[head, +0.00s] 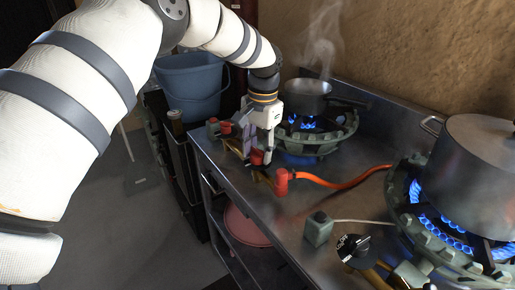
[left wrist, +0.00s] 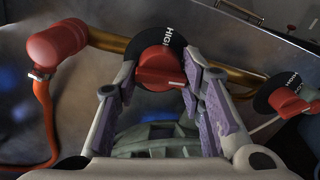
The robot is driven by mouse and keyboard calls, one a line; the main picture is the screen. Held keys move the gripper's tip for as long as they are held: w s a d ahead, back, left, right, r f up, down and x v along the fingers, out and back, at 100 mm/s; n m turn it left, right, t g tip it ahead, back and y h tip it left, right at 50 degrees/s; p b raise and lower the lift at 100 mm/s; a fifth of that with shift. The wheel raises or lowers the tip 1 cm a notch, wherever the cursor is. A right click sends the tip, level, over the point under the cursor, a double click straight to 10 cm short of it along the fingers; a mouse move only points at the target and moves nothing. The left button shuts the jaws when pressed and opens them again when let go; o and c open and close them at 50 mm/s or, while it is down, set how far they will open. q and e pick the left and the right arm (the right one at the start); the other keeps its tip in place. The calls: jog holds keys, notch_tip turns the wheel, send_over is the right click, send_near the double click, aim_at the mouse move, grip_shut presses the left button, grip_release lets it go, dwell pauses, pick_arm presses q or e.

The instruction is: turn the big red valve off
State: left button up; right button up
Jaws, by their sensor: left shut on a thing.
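A red valve knob (left wrist: 162,68) with a black dial marked HIGH sits on a brass pipe. My left gripper (left wrist: 158,75) is shut on this knob, one purple-padded finger on each side. In the head view my left gripper (head: 262,150) reaches down at the stove's left front edge, and the red knob (head: 257,157) shows beside its fingertips. A second, smaller-looking red knob (left wrist: 288,98) with its own HIGH dial is to the right in the wrist view. My right gripper is out of view.
A red fitting (head: 281,180) carries an orange hose (head: 345,185) across the steel counter (head: 275,215). Blue flames burn under a steaming small pot (head: 306,97) and a big pot (head: 470,165). A blue bucket (head: 190,85) stands behind left.

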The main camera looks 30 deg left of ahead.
aim_at(261, 151)
pick_arm(q)
jog(key=shift+d+m, duration=0.1)
jog(key=shift+m, duration=0.6)
jog(key=o, duration=1.1)
jog(key=r, duration=0.8)
jog(key=shift+s+d, duration=0.1)
jog(key=shift+d, duration=0.2)
